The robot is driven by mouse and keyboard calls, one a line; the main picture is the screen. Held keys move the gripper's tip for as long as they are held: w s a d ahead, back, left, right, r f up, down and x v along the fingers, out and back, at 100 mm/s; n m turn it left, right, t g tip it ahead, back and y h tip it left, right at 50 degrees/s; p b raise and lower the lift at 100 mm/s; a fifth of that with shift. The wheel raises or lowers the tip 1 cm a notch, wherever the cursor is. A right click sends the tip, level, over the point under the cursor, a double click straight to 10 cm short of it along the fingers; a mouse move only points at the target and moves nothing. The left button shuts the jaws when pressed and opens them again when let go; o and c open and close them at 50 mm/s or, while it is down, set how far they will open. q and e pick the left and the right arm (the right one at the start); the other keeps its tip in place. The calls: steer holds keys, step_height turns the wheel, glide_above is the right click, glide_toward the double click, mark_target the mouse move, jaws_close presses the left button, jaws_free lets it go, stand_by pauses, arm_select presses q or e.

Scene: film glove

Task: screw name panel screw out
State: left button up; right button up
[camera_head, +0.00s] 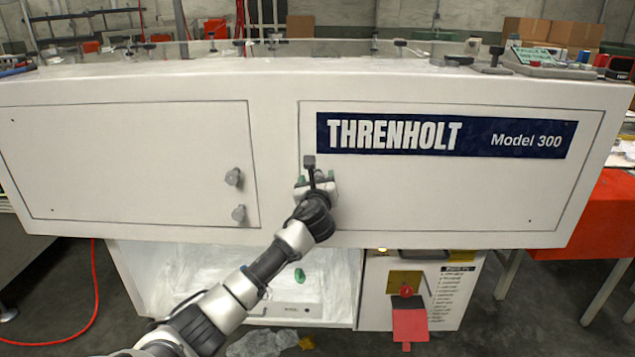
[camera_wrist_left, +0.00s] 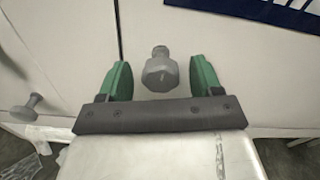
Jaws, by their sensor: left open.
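The name panel (camera_head: 420,195) is the right white front panel, with a dark blue THRENHOLT Model 300 plate (camera_head: 475,138). My left gripper (camera_head: 316,179) is at this panel's left edge, in front of the machine. In the left wrist view, a grey knob-headed screw (camera_wrist_left: 161,72) stands out from the panel. It sits between the two green fingers, which are open with a gap on each side of it. In the head view this screw is hidden behind my gripper. My right gripper is not in view.
The left panel (camera_head: 120,160) has two grey knob screws, an upper (camera_head: 233,177) and a lower one (camera_head: 239,213). Below is an open white compartment (camera_head: 185,265) with a small green object (camera_head: 299,275). A red tag (camera_head: 409,325) hangs at lower right. Small items line the machine's top.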

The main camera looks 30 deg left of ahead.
arm_select(q)
steer(key=shift+w+a, duration=0.25)
steer(key=shift+w, duration=0.2)
steer(key=c, duration=0.9)
steer(key=shift+n, duration=0.3)
steer(key=shift+c, duration=0.2)
